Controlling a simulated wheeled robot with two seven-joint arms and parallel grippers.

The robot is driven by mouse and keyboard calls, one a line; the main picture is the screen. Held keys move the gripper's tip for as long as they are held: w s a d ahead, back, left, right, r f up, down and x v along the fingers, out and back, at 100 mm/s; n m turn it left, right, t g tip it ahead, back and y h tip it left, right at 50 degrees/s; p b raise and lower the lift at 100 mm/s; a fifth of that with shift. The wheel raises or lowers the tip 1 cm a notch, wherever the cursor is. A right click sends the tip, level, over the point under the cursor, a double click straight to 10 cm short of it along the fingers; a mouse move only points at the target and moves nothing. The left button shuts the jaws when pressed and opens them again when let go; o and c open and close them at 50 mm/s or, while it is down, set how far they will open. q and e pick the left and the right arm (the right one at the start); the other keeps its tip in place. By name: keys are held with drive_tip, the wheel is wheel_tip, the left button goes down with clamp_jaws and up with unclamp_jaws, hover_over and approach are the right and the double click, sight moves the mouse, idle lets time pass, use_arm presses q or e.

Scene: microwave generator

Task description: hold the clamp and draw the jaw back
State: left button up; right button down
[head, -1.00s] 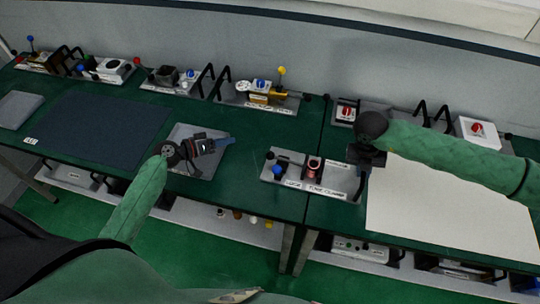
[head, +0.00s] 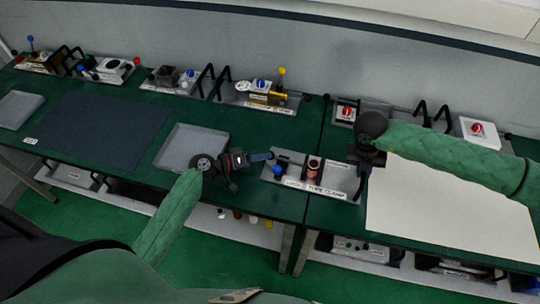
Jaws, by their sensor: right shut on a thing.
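The tube clamp (head: 333,186) is a grey plate with printed labels near the front table edge. On it are a blue knob (head: 278,170) by the lock label, a reddish round part (head: 313,167) in a dark holder, and a black handle (head: 360,184) at the right end. My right gripper (head: 366,162) is over that end, shut on the handle; its fingertips are partly hidden. My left gripper (head: 258,157) is just left of the plate, its blue tip close to the blue knob. Whether it is open or touching the knob is unclear.
An empty grey tray (head: 182,150) lies left of my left gripper, beside a dark blue mat (head: 100,128). A white sheet (head: 440,212) lies to the right under my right arm.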

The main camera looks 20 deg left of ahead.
use_arm(q)
drive_tip(key=shift+x, duration=1.8)
drive_tip(key=shift+c, duration=0.3)
clamp_jaws()
drive_tip(key=shift+f, duration=0.1)
